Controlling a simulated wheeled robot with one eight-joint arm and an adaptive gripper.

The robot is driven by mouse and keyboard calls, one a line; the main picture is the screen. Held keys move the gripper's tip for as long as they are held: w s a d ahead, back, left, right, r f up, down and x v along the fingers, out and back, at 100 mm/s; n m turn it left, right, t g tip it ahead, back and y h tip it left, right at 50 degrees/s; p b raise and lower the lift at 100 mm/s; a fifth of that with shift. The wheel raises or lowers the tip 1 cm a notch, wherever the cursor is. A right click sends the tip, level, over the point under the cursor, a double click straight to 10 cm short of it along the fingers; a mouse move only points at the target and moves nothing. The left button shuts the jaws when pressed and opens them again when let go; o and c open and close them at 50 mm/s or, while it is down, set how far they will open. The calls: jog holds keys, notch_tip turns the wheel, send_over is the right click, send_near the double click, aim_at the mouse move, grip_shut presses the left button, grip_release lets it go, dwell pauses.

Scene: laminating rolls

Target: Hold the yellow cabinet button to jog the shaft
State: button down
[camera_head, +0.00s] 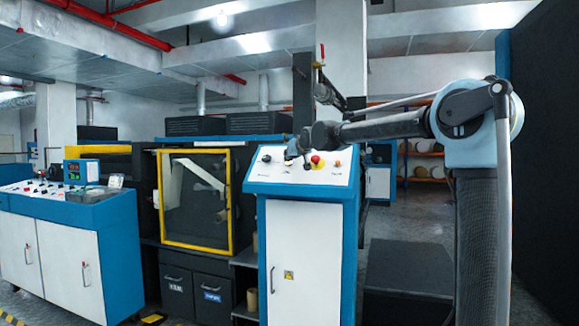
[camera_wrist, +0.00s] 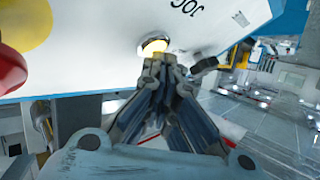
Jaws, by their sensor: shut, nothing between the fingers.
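The white and blue cabinet (camera_head: 303,240) stands in the middle of the head view with a sloped control panel (camera_head: 265,178) on top. In the wrist view, a round yellow button (camera_wrist: 152,46) with a metal rim sits on the white panel near the letters "JOG". My gripper (camera_wrist: 162,62) is shut and empty, its fingertips right at the button and covering its lower part. I cannot tell whether they touch or press it. In the head view my gripper (camera_head: 290,152) reaches over the panel from the right, and I cannot make out the button there.
A red mushroom button (camera_head: 315,160) with a yellow backing sits on the same panel, also at the wrist view's left edge (camera_wrist: 9,70). A dark knob (camera_wrist: 204,66) is right of my fingertips. A yellow-framed machine door (camera_head: 195,200) stands left of the cabinet.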

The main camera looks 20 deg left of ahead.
jog(key=shift+s+r, duration=0.55)
jog(key=shift+s+a+r, duration=0.2)
jog(key=shift+s+r, duration=1.55)
jog(key=shift+r, duration=0.05)
